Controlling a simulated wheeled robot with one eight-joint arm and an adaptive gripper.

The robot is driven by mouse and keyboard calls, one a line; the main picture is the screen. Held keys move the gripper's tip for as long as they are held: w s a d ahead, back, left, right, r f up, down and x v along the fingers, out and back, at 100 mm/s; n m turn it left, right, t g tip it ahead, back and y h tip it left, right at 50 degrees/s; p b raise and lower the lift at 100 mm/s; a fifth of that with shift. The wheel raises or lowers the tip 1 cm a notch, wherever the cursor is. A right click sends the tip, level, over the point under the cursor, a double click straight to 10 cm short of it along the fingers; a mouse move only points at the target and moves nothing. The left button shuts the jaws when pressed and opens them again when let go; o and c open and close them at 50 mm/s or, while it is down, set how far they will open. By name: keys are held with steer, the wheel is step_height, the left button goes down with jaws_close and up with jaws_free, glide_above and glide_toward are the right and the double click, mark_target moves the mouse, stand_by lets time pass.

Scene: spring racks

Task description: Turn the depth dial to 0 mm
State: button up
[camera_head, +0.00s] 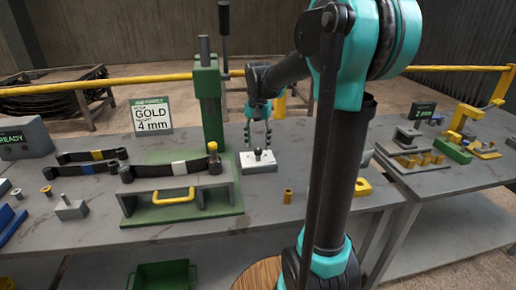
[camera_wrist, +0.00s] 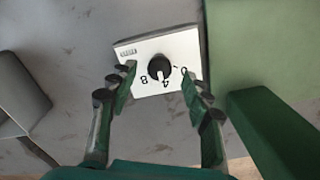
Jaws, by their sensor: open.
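The depth dial is a round black knob (camera_wrist: 159,68) on a white plate (camera_wrist: 126,52), marked 8, 4 and 0 in the wrist view. A pale mark on the knob points down towards the 4. In the head view the white plate (camera_head: 249,168) sits on the bench, right of the green press. My gripper (camera_head: 258,147) is over the dial, pointing down. In the wrist view my gripper (camera_wrist: 158,72) has its fingers spread on either side of the knob, with gaps to it. The head view shows the knob only small between the fingers.
The green press (camera_head: 207,100) stands just left of the dial, with a green base (camera_head: 135,212) and yellow handle (camera_head: 173,197) in front. A sign (camera_head: 152,116) reads GOLD 4 mm. Dark strips with bands (camera_head: 88,169) lie left. A small brass cylinder (camera_head: 288,196) stands right of the dial.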

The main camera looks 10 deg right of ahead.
mark_target(258, 155)
steer(key=shift+f, duration=1.35)
jaws_close()
steer(key=shift+n, duration=0.4)
steer(key=n, duration=0.4)
steer(key=shift+d, duration=0.1)
steer(key=shift+n, duration=2.6)
